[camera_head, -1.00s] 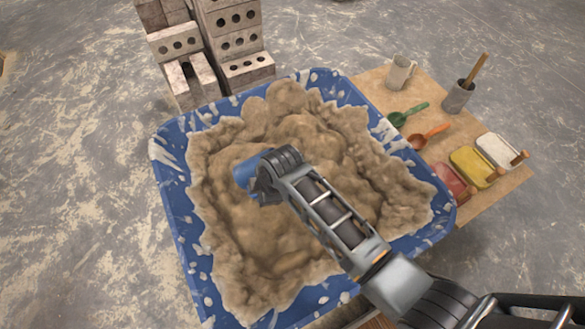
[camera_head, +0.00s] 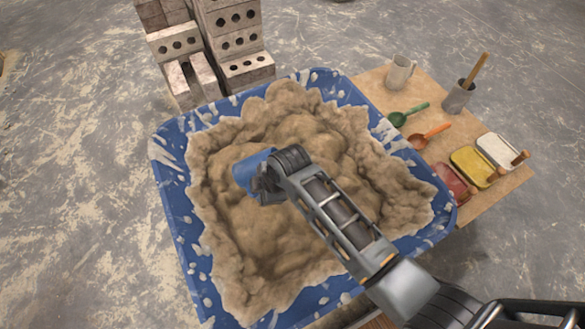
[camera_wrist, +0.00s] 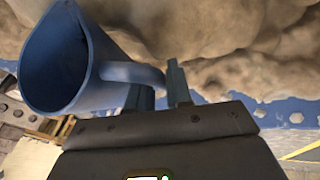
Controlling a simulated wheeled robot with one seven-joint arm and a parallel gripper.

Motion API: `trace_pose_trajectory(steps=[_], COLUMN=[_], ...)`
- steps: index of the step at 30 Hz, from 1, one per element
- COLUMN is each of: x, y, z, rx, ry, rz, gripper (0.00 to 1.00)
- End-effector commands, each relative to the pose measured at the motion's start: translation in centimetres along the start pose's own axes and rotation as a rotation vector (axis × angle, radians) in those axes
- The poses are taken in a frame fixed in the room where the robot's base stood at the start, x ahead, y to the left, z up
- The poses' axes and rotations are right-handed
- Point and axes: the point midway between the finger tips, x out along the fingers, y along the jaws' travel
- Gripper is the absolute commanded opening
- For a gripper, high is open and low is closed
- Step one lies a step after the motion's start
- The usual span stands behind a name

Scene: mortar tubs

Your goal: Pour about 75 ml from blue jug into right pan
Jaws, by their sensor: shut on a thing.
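The blue jug (camera_head: 251,173) is over the mortar in the big blue tub, partly hidden by my gripper (camera_head: 268,186) in the head view. In the wrist view the jug (camera_wrist: 52,62) is at the left, tilted in the picture, with its mouth visible and its inside dark; I cannot tell how much it holds. My gripper (camera_wrist: 160,88) is shut on the jug's handle. A red pan (camera_head: 452,183), a yellow pan (camera_head: 470,166) and a white pan (camera_head: 494,150) lie in a row on the board at the right, well away from the jug.
The blue tub (camera_head: 172,205) is heaped with mortar (camera_head: 300,130). Bricks (camera_head: 238,45) are stacked behind the tub.

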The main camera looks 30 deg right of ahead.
Motion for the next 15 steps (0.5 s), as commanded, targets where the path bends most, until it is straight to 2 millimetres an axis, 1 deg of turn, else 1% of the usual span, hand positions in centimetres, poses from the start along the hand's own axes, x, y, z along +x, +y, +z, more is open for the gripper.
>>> trace_pose_trajectory(steps=[15], x=[-0.21], y=[0.07], z=[-0.01], rx=[0.002], ry=[0.028], rz=[0.009], gripper=[0.00])
